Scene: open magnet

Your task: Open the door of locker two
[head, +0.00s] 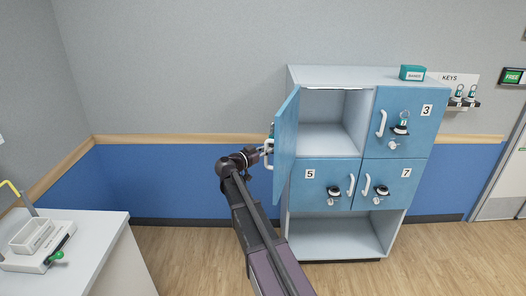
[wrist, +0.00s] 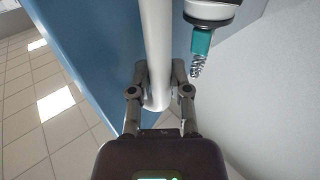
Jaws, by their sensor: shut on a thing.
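The blue upper-left locker door (head: 286,145) stands wide open, swung out toward the left, and its number is hidden from view. Its compartment (head: 325,118) looks empty. My gripper (head: 262,150) is at the outer face of this door, shut on its white handle (head: 268,158). In the wrist view my gripper (wrist: 160,82) has a finger on each side of the handle bar (wrist: 156,40). A black-and-white lock piece with a teal part and a coiled cord (wrist: 203,45) is on the door beside the handle.
Closed doors 3 (head: 408,115), 5 (head: 312,186) and 7 (head: 396,184) have handles and locks. A teal box (head: 412,73) is on top. A keys rack (head: 464,95) hangs at right. A white counter (head: 95,235) stands at left; floor between is clear.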

